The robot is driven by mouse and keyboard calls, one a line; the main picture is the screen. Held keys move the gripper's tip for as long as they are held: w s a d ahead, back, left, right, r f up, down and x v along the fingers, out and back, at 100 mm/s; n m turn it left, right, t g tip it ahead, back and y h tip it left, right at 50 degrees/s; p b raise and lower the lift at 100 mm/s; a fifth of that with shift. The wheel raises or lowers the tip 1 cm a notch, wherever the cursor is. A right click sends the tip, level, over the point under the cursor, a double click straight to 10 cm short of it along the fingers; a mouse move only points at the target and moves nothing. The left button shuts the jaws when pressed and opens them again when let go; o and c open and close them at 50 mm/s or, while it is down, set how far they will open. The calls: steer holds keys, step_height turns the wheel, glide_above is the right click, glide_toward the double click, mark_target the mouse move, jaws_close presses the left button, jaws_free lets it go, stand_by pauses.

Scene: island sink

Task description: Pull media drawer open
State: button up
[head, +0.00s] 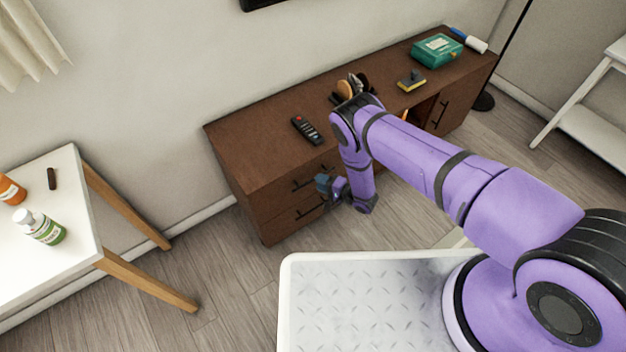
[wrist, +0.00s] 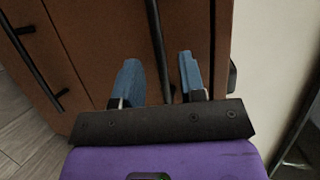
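The brown wooden media cabinet (head: 262,150) stands against the wall, with two stacked drawers at its left end. In the head view, the upper drawer handle (head: 303,184) and the lower drawer handle (head: 310,212) are dark bars. Both drawers look closed. My gripper (head: 325,185) is at the drawer fronts, partly hidden by my wrist. In the wrist view, my gripper (wrist: 158,72) has its two blue fingers apart. One dark bar handle (wrist: 156,40) runs between them in the picture; I cannot tell whether they touch it. Another handle (wrist: 36,68) lies to the left.
On the cabinet top are a black remote (head: 306,130), a green box (head: 437,50) and a yellow-and-grey sponge (head: 411,80). A white table (head: 60,180) with bottles stands at the left. Wood floor (head: 225,270) is clear between the table and cabinet.

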steer(key=shift+x, duration=2)
steer(key=shift+s, duration=0.1)
jaws_close()
